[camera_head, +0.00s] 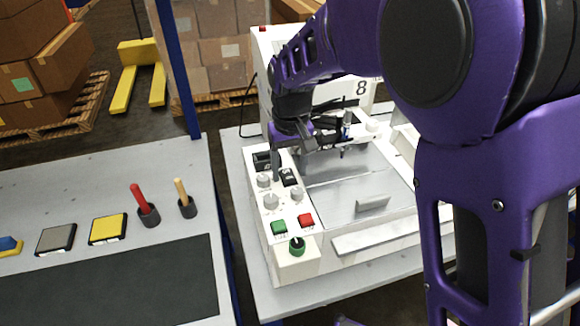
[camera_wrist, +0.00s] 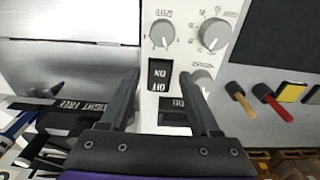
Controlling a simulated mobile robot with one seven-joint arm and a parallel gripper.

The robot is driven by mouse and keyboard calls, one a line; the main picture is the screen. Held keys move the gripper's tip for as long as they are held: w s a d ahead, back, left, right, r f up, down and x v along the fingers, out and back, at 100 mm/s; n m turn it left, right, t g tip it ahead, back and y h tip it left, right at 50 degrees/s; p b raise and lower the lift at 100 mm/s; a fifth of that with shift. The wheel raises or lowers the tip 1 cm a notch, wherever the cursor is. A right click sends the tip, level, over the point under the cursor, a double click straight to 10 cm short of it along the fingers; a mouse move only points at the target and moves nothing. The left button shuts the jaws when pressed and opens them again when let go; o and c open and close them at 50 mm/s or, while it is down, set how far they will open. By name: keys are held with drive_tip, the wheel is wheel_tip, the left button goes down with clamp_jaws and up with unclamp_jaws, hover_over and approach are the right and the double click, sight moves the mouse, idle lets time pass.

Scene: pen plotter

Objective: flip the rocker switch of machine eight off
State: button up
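Machine eight (camera_head: 355,195) is a white pen plotter with an "8" on its back housing. Its control panel runs along its left side. A black rocker switch (camera_head: 290,177) with white ON and OFF lettering sits on the panel and also shows in the wrist view (camera_wrist: 160,75), lettering upside down. I cannot tell which side is pressed in. My gripper (camera_wrist: 160,78) is open and empty, with its fingers on either side of the rocker in the picture. Contact is not clear. A second black part (camera_wrist: 172,104) is partly hidden by the gripper.
Grey knobs (camera_head: 271,202), a green button (camera_head: 279,228), a red button (camera_head: 306,221) and a green-based knob (camera_head: 297,246) share the panel. A plotter bed cover (camera_head: 350,190) lies right. A neighbouring table (camera_head: 110,170) holds red and tan handles. My arm covers the right side.

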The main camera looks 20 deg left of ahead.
wheel_tip(320, 180, up, 17)
drive_tip(key=shift+s+d+r, duration=0.2)
drive_tip(key=shift+s+d, duration=0.2)
drive_tip(key=shift+s, duration=0.05)
idle(0.4)
